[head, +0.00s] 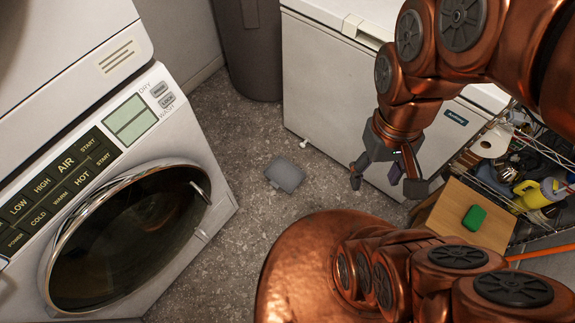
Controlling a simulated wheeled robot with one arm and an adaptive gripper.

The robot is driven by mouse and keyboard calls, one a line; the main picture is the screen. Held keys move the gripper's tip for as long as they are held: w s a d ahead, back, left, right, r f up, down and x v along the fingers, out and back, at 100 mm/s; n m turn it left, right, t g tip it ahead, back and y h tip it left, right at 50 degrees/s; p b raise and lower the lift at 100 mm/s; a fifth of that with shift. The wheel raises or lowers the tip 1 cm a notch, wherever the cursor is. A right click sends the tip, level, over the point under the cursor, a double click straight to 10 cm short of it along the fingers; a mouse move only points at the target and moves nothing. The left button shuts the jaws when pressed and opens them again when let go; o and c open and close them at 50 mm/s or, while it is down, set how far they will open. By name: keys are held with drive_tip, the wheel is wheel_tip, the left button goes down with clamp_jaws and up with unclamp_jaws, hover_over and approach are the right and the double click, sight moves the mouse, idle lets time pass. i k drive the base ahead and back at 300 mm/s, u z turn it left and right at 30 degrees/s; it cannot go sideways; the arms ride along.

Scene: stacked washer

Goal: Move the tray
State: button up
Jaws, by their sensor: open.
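A small grey, flat rectangular object (285,175), which looks like the tray, lies on the floor between the washer and the white chest. A small tab sticks out at its upper edge. My gripper (382,182) is open and empty, with its fingers pointing down. In the picture it is to the right of the grey object, in front of the white chest, and clearly apart from the object. How high the gripper is above the floor is hard to tell.
The stacked washer (185,130), its round door closed, stands at left. A white chest (335,90) and dark bin (248,45) stand behind. At right are a wooden surface (455,215) with a green object (474,217) and a cluttered wire rack (490,180). Floor around the grey object is clear.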

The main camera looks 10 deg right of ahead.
sight(284, 175)
drive_tip(key=u, duration=0.4)
drive_tip(key=i, duration=0.45)
drive_tip(key=u, duration=1.6)
